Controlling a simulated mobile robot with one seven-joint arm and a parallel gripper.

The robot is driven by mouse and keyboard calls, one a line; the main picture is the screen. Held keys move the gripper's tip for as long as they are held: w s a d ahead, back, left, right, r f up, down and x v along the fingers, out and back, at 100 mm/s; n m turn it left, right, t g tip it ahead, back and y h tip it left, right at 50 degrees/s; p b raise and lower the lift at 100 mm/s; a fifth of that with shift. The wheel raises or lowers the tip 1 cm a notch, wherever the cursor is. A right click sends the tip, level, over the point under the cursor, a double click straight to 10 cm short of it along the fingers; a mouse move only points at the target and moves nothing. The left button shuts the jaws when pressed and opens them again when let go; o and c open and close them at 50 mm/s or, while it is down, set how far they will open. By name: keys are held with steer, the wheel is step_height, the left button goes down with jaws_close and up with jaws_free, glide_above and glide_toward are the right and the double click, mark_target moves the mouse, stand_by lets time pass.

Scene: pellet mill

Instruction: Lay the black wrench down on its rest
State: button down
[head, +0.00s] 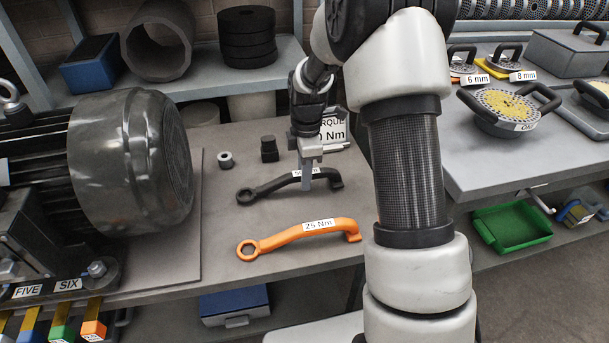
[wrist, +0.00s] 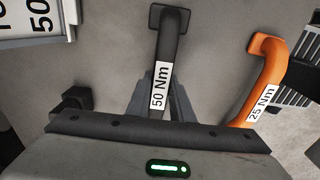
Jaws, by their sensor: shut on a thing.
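The black wrench (head: 270,187), labelled 50 Nm, has its ring end to the left and its bent foot to the right. It appears level, at or just above the grey bench; I cannot tell whether it touches. My gripper (head: 307,178) points down and is shut on its handle near the label. In the wrist view the black wrench (wrist: 170,50) runs between the fingers of my gripper (wrist: 163,105), its ring end hidden by the gripper body. No separate rest for it can be made out.
An orange wrench (head: 300,232), labelled 25 Nm, lies in front of the black one. A torque sign (head: 335,130), a black socket (head: 269,150) and a grey ring (head: 225,160) stand behind. A large dark motor (head: 130,160) is at left. A die shelf (head: 470,175) is at right.

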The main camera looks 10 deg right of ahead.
steer(key=shift+f, duration=0.3)
steer(key=c, duration=0.9)
jaws_free()
steer(key=shift+r, duration=0.1)
steer(key=shift+d+r+p, duration=0.1)
steer(key=shift+r+p, duration=2.95)
steer(key=shift+r, duration=1.35)
